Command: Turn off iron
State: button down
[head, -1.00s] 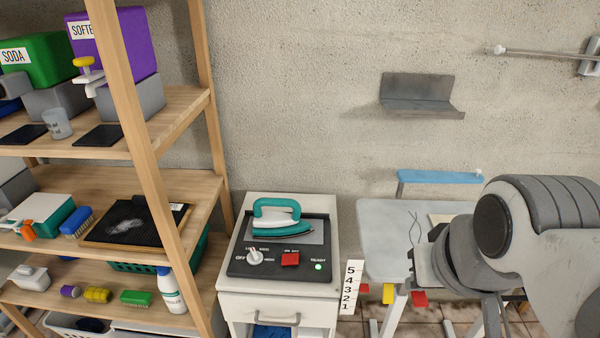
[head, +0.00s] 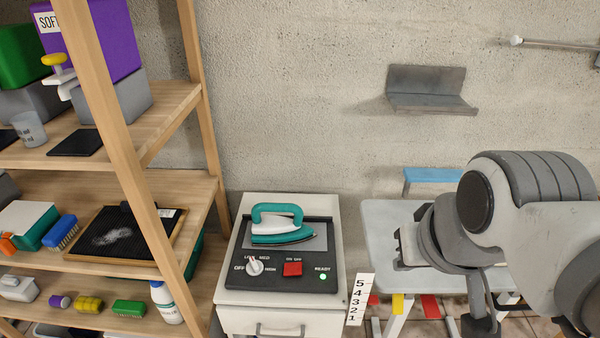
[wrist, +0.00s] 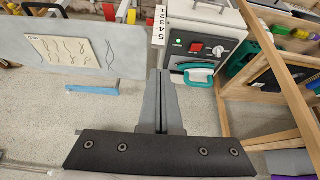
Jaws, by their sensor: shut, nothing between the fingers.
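The teal and white iron (head: 282,232) rests on a plate on top of the white cabinet. In front of it, a black panel carries a white knob (head: 254,266) with OFF, LOW, MED and HIGH marks, a red switch (head: 292,269) and a lit green READY light (head: 323,276). The knob's pointer seems turned upward, near LOW; I cannot tell exactly. In the wrist view the iron (wrist: 197,76), knob (wrist: 219,50) and red switch (wrist: 196,47) show upside down beyond my gripper (wrist: 159,73). My gripper is shut and empty, apart from the panel.
A wooden shelf rack (head: 150,190) stands close left of the cabinet, holding bottles, brushes and boxes. A pale table (head: 385,225) is on the right, below a blue ledge (head: 432,175). A numbered white strip (head: 360,298) stands at the cabinet's right front corner. A grey wall shelf (head: 432,95) hangs above.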

jog(key=w+a+g+b, duration=0.1)
jog(key=w+a+g, duration=0.15)
jog(key=w, duration=0.55)
jog(key=g+h+b, duration=0.2)
jog(key=g, duration=0.1)
send_over(302, 263)
jog(key=a, duration=0.3)
notch_tip(302, 263, down, 18)
jog(key=shift+a+r, duration=0.15)
jog(key=d+f, duration=0.1)
jog(key=f, duration=0.3)
jog(key=f+b, duration=0.1)
jog(key=f, duration=0.4)
jog(key=d+f, duration=0.1)
jog(key=f, duration=0.3)
jog(key=shift+d+f, duration=0.35)
jog(key=shift+f, duration=0.05)
